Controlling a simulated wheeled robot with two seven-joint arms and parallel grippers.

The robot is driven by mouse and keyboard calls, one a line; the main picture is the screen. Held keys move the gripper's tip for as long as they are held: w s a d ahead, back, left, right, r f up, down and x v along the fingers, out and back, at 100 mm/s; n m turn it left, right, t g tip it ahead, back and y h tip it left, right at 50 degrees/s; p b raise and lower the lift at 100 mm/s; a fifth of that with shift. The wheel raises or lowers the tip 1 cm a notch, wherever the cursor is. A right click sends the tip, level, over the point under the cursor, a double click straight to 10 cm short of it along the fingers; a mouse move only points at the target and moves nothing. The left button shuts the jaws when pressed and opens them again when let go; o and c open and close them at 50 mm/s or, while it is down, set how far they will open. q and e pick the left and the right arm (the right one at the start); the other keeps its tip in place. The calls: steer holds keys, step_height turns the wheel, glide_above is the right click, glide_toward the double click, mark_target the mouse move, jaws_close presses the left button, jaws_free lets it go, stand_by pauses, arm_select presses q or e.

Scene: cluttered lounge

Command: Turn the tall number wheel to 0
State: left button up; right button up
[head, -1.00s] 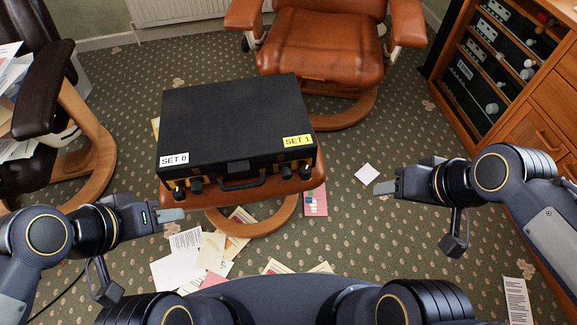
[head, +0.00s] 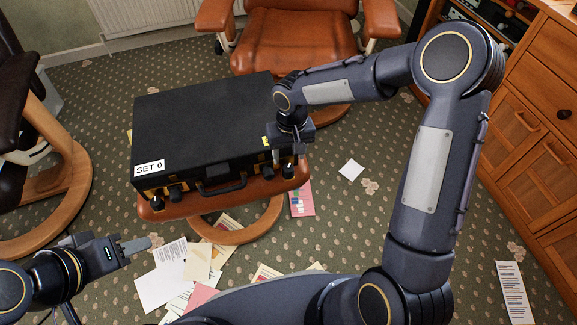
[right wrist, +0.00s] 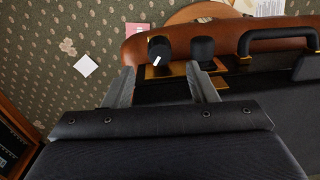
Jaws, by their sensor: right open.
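A closed black briefcase (head: 200,125) lies on a brown leather footstool (head: 205,206). A white "SET 0" label (head: 149,168) is on its left side; a yellow label on its right is mostly covered by my right arm. Dark knobs stick out at the front, a left pair (head: 166,198) and a right pair. The right wrist view shows the right pair, one knob with a white mark (right wrist: 160,50) and another knob (right wrist: 202,47) beside it. My right gripper (right wrist: 162,72) is open, its fingertips spread just short of the marked knob. My left gripper (head: 138,245) is empty, away from the case.
The case handle (head: 222,184) is between the knob pairs. A brown armchair (head: 295,50) stands behind and a wooden cabinet (head: 530,120) at the right. Papers (head: 172,280) lie on the carpet in front of the footstool.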

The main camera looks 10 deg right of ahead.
mark_target(288, 167)
step_height(288, 167, down, 6)
steer(key=shift+a+r+b, duration=0.1)
steer(key=shift+r+b, duration=0.15)
steer(key=shift+b, duration=0.6)
arm_select(q)
step_height(288, 167, down, 2)
steer(key=shift+f, duration=0.15)
arm_select(e)
steer(key=c, duration=1)
steer(key=shift+r+n+p, duration=0.2)
steer(key=shift+n+p, duration=0.35)
steer(key=shift+n, duration=0.05)
steer(key=shift+n+p, duration=0.3)
steer(key=shift+n, duration=0.4)
arm_select(q)
steer(key=shift+r, duration=0.85)
arm_select(e)
steer(key=shift+f, duration=0.15)
steer(key=o, duration=1)
